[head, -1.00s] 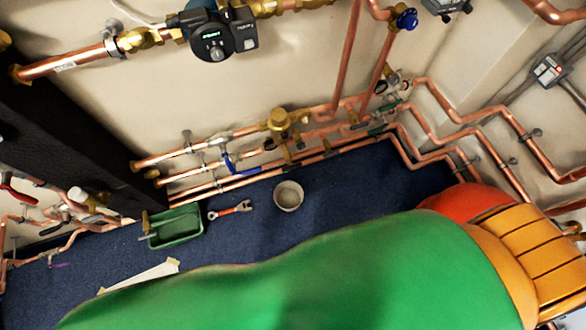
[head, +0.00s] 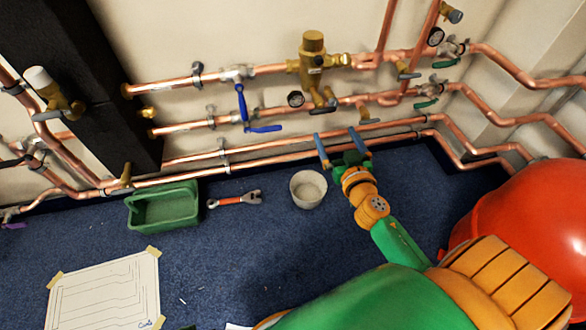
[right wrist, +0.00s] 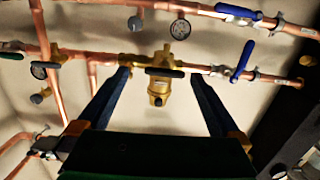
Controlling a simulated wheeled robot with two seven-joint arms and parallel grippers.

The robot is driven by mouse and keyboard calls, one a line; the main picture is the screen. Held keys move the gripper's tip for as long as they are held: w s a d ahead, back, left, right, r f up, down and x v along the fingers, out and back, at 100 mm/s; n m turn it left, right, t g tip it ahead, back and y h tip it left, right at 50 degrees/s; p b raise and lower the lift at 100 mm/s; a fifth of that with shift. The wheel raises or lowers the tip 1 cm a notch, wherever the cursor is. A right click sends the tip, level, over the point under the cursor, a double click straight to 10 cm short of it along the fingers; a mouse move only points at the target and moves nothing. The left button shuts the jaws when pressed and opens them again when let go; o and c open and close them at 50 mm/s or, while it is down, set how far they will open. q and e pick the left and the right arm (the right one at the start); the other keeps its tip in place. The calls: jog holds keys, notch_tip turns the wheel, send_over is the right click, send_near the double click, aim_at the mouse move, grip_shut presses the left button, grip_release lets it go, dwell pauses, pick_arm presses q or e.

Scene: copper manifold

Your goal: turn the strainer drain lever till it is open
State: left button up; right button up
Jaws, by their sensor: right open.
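A brass fitting with a small dark-handled lever (head: 324,104) hangs on the middle copper pipe, right of a round gauge; I take it for the strainer drain lever, but cannot tell for sure. In the right wrist view, my right gripper (right wrist: 160,73) frames a brass valve body (right wrist: 158,90) beyond the fingertips. My left gripper is not in view.
Blue lever handles (head: 241,103) stand left of the gauge (head: 296,98). Another brass fitting with a dark lever (head: 363,113) is to the right. Copper pipes cross the wall.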

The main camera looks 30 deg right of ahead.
aim_at(324, 112)
jog(key=shift+t, duration=0.6)
jog(key=w, duration=0.2)
jog(key=w+r, duration=0.1)
jog(key=w, duration=0.1)
jog(key=w+r, duration=0.1)
jog(key=w, duration=0.2)
jog(key=shift+w+d, duration=0.1)
jog(key=shift+d, duration=0.25)
jog(key=c, duration=1.1)
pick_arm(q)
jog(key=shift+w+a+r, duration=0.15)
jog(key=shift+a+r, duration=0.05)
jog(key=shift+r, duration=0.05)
